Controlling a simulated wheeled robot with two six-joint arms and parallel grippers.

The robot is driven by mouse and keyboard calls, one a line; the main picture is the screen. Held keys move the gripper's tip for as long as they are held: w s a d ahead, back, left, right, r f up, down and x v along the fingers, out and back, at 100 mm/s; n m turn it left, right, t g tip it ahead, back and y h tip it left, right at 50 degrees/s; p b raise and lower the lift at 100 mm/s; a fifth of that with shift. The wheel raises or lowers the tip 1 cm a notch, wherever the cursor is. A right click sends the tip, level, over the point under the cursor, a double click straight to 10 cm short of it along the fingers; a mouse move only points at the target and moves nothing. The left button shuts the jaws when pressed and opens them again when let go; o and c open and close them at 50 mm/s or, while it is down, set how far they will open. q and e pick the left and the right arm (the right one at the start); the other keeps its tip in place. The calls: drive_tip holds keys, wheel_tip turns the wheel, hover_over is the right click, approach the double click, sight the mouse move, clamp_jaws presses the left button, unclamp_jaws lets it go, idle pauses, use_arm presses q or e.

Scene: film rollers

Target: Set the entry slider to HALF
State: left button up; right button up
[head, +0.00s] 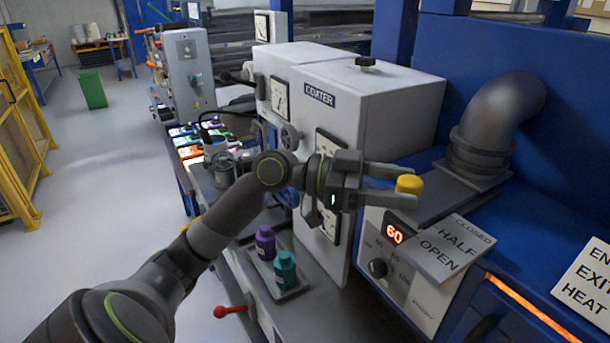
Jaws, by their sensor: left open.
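The entry slider shows a yellow knob (409,184) at the centre right, by a dark grey plate below the large duct. A tilted sign (451,248) beside it reads CLOSED at the far end, HALF in the middle and OPEN at the near end. The knob is up and left of the sign; I cannot tell exactly which mark it lines up with. My left gripper (403,187) is open, its fingers pointing right with the knob at their tips. Contact is unclear. The gripper hides part of the slider's surroundings. My right gripper is out of view.
A control box with a red "60" display (394,233) and black dial (378,268) stands below the slider. A grey coater cabinet (350,95) is behind my arm. A purple bottle (265,243) and a teal bottle (286,271) stand on a tray. A grey duct (500,115) rises behind.

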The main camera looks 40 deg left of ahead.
use_arm(q)
drive_tip(key=p+v, duration=0.9)
drive_tip(key=v, duration=0.6)
drive_tip(key=shift+s+a+p, duration=0.2)
drive_tip(key=shift+a+p, duration=0.1)
idle(0.7)
drive_tip(key=shift+r, duration=0.1)
idle(0.4)
